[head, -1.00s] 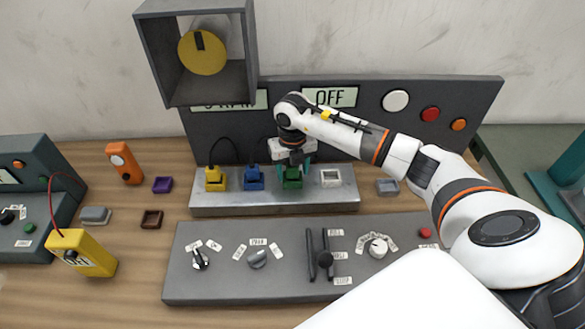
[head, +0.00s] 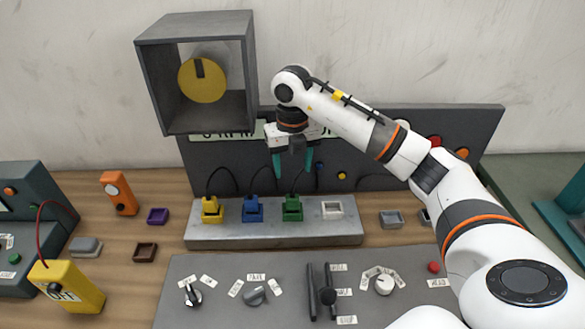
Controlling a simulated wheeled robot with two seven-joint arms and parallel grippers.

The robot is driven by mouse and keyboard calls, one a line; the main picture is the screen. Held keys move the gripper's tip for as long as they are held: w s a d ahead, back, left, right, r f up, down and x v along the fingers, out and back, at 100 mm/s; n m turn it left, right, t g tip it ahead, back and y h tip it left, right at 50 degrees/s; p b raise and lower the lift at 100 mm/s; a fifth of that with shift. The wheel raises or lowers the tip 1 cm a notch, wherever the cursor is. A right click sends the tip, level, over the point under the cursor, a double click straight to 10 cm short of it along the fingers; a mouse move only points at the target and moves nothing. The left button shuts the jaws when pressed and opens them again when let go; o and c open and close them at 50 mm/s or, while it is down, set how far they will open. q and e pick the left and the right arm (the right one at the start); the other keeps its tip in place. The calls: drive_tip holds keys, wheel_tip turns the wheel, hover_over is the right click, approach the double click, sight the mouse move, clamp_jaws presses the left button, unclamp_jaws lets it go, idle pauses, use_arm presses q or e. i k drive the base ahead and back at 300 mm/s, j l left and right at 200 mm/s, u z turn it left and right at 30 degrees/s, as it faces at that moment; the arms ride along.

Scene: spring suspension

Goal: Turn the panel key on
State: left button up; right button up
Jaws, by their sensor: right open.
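The grey control panel (head: 218,309) lies at the front of the table. A small dark-and-silver key-like switch (head: 192,294) sits at its left, between two white labels that are too small to read. My right gripper (head: 292,168) has teal fingers, spread apart and empty. It hangs above the green plug (head: 292,209), in front of the upright board (head: 360,160), well behind and to the right of the switch. The green plug sits in the grey socket strip (head: 270,236), clear of the fingers. My left gripper is not in view.
Blue (head: 252,209) and yellow (head: 212,210) plugs stand beside the green one. The panel also bears a grey knob (head: 255,297), a slotted lever (head: 327,297) and a white dial (head: 384,284). A box with a yellow dial (head: 203,79) overhangs the back left.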

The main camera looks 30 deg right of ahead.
sight(193, 297)
drive_tip(key=k+j, duration=1.2)
drive_tip(key=k, duration=0.1)
